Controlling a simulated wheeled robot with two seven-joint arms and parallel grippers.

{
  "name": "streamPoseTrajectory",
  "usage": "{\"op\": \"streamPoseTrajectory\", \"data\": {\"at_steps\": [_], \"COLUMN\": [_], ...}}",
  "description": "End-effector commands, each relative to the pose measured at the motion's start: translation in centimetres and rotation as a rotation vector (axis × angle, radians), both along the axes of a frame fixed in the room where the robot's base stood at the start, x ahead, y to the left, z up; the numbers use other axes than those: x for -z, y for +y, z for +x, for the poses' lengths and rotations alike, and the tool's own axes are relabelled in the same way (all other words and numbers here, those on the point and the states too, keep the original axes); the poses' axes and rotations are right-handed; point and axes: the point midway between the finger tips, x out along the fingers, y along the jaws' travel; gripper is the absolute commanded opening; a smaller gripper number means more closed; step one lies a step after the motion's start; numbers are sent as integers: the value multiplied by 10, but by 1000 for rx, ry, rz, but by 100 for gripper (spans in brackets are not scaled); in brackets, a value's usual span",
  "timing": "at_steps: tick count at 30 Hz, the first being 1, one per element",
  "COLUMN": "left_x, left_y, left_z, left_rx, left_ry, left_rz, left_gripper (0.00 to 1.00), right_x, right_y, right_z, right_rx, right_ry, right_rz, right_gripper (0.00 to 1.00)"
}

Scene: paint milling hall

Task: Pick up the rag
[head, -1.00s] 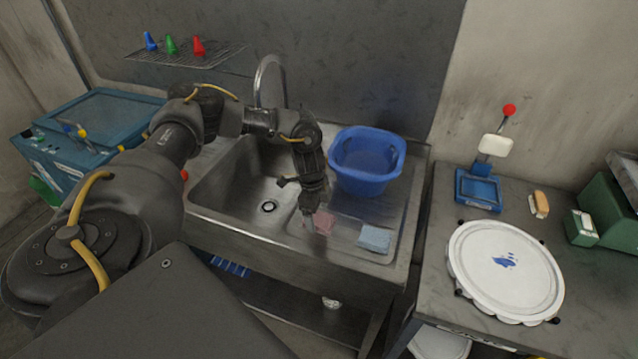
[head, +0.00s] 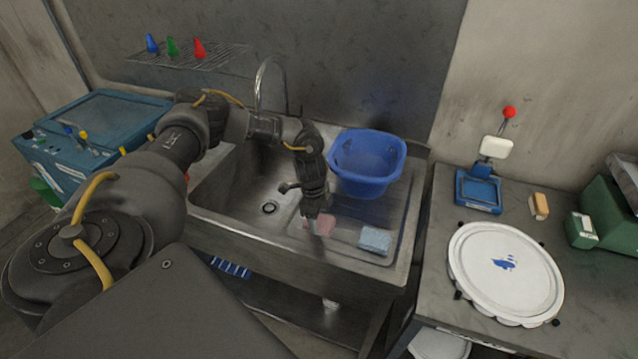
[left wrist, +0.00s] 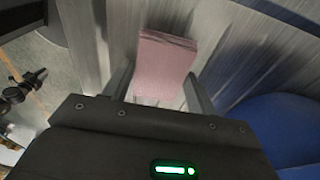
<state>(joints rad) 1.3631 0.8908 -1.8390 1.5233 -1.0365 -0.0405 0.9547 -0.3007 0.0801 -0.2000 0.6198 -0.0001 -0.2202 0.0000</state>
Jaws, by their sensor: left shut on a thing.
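A pink folded rag (head: 325,226) is at the right part of the sink, on the ribbed drainboard. My left gripper (head: 318,226) points down at it and is shut on it. In the left wrist view the pink rag (left wrist: 163,68) shows between the two fingers of the left gripper (left wrist: 160,88), its far end sticking out past them. I cannot tell whether the rag is clear of the metal. A light blue folded cloth (head: 375,240) lies apart on the drainboard to the right. My right gripper is not in view.
A blue basin (head: 367,165) stands behind and right of the gripper, close to it. The sink bowl (head: 235,185) lies to the left, with a curved faucet (head: 262,85) behind. A bench (head: 430,270) with a white lid (head: 505,270) stands to the right.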

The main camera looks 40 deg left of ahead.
Motion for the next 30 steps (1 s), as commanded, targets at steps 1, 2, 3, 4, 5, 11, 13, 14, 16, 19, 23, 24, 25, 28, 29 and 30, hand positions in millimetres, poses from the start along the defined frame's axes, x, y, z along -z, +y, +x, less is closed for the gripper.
{"op": "streamPoseTrajectory", "data": {"at_steps": [1, 2, 3, 4, 5, 11, 13, 14, 16, 19, 23, 24, 25, 28, 29, 30], "left_x": [-1, -2, -3, -5, -7, -34, -46, -52, -69, -91, -103, -107, -110, -120, -122, -124], "left_y": [0, 0, 0, -1, -1, -3, -10, -14, -23, -36, -56, -60, -64, -74, -76, -80], "left_z": [0, 0, 1, 1, 1, -2, -11, -15, -26, -43, -67, -73, -77, -90, -93, -97], "left_rx": [0, 0, 0, 1, 1, 3, 6, 8, 8, 8, 10, 9, 8, 8, 6, 5], "left_ry": [-1, -1, -2, -2, -2, -4, -3, -6, -7, -6, -4, -4, -5, -4, -3, -5], "left_rz": [-1, -1, -2, -2, -2, -3, -4, -4, -3, -2, -2, -1, 0, 0, 1, 1], "left_gripper": [35, 35, 35, 35, 35, 35, 35, 35, 35, 35, 35, 35, 35, 35, 35, 35], "right_x": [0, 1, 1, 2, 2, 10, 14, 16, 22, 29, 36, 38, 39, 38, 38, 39], "right_y": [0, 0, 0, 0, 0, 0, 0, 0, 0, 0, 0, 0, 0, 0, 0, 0], "right_z": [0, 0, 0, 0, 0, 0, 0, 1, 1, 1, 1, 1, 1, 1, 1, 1], "right_rx": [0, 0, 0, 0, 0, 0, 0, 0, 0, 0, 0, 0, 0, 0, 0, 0], "right_ry": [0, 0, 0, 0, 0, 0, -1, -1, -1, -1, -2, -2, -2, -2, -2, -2], "right_rz": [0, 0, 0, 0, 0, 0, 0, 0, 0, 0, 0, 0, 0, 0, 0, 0], "right_gripper": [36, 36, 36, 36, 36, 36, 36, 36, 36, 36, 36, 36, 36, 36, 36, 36]}}
